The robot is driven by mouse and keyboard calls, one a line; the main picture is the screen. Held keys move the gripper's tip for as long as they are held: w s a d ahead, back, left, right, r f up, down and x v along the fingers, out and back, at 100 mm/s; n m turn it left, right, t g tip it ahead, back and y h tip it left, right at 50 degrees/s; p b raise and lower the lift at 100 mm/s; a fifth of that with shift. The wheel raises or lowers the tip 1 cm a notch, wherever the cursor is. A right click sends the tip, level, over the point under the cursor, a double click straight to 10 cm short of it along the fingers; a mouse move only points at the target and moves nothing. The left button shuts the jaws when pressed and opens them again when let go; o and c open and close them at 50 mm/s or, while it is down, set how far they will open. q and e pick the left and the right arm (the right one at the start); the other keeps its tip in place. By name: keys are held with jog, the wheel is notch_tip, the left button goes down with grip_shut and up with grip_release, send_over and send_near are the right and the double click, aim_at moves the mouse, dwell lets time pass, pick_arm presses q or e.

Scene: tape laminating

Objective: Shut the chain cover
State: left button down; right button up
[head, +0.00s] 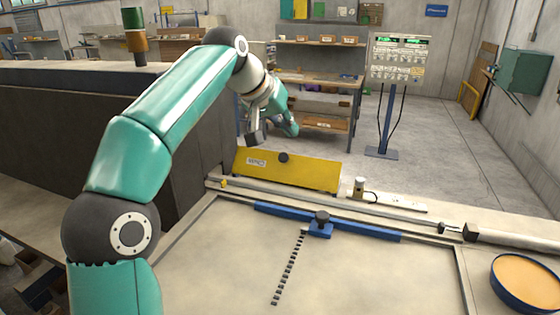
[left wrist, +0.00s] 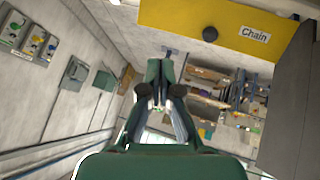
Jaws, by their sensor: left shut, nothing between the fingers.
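The chain cover (head: 310,175) is a yellow panel with a black knob and a white label. In the head view it stands tilted up at the table's back edge, label upside down. In the left wrist view the cover (left wrist: 165,14) crosses the top, and its label reads "Chain". My left gripper (head: 291,129) is shut and empty, above and behind the cover, apart from the knob (head: 283,157). Its closed fingers also show in the left wrist view (left wrist: 158,80). My right gripper is out of view.
The pale table (head: 220,270) carries a blue bar (head: 375,231) with a black knob and a rail along its back. A round blue-rimmed dish (head: 497,277) is at the right. A dark wall (head: 100,120) stands left.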

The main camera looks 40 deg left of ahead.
pick_arm(q)
jog(key=s+a+f+g+y+b, duration=0.1)
jog(key=s+a+f+g+y, duration=0.15)
jog(key=s+a, duration=0.2)
jog(key=t+b, duration=0.1)
jog(key=b, duration=0.1)
send_near(282, 159)
notch_tip(282, 159, down, 3)
jog(key=shift+y, duration=0.35)
jog(key=shift+w+a+f+p, duration=0.25)
jog(key=shift+w+f, duration=0.45)
jog(key=shift+w, duration=0.25)
jog(key=shift+w+a+f+p, duration=0.25)
jog(key=shift+w+f, duration=0.45)
jog(key=shift+w, duration=0.25)
jog(key=shift+a, duration=0.1)
